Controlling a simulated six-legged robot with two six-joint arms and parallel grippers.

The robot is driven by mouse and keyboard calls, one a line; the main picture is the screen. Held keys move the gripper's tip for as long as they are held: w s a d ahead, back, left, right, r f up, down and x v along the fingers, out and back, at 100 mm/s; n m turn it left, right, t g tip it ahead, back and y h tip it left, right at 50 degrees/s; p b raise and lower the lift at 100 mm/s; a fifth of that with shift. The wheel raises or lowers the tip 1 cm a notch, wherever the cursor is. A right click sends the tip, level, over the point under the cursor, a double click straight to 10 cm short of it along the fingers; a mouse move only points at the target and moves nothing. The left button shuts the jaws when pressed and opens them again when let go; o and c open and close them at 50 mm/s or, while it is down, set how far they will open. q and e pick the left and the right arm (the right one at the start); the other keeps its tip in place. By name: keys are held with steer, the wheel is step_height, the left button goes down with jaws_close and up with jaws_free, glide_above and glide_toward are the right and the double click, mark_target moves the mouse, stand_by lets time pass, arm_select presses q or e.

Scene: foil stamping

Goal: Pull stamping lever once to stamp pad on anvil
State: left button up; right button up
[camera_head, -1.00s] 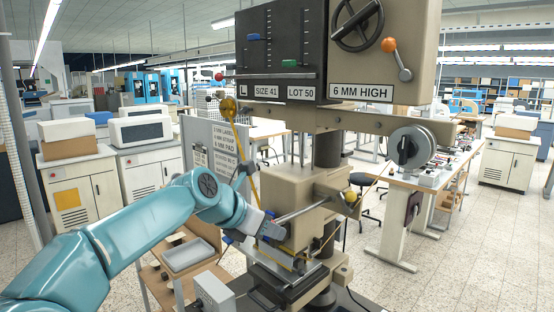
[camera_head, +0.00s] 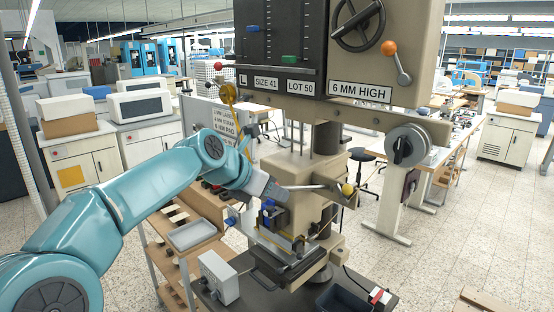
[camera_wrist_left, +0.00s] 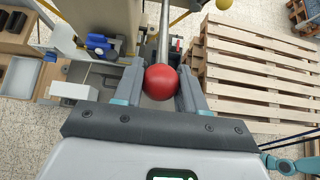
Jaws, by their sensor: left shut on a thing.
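My left gripper (camera_wrist_left: 160,95) is shut on the red ball knob (camera_wrist_left: 161,82) of the stamping lever, with a finger on each side of it. The lever's steel rod (camera_wrist_left: 164,40) runs away from the knob. In the head view the lever rod (camera_head: 308,188) lies nearly level. The left gripper (camera_head: 277,192) is at its left end, where the knob is hidden. The press block (camera_head: 300,167) sits above the anvil area (camera_head: 290,247) with a gap between them. I cannot make out the pad. My right gripper is not in view.
A yellow ball (camera_head: 348,189) is near the rod's right end. A grey box (camera_head: 218,277) and a dark bin (camera_head: 342,298) stand by the press base. A shelf with a grey tray (camera_head: 193,235) is at left. A wooden pallet (camera_wrist_left: 260,75) lies on the floor.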

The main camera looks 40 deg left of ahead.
arm_select(q)
steer(key=shift+w+d+r, duration=0.1)
steer(key=shift+w+r, duration=0.35)
steer(key=shift+r, duration=0.55)
steer(key=shift+w+a+r, duration=0.1)
steer(key=shift+w+r, duration=0.4)
steer(key=shift+r, duration=0.55)
steer(key=shift+w+d+r, duration=0.1)
steer(key=shift+w+r, duration=0.35)
steer(key=shift+r, duration=0.55)
steer(key=o, duration=1.3)
steer(key=shift+f, duration=0.1)
steer(key=v, duration=1.6)
steer(key=shift+s, duration=0.1)
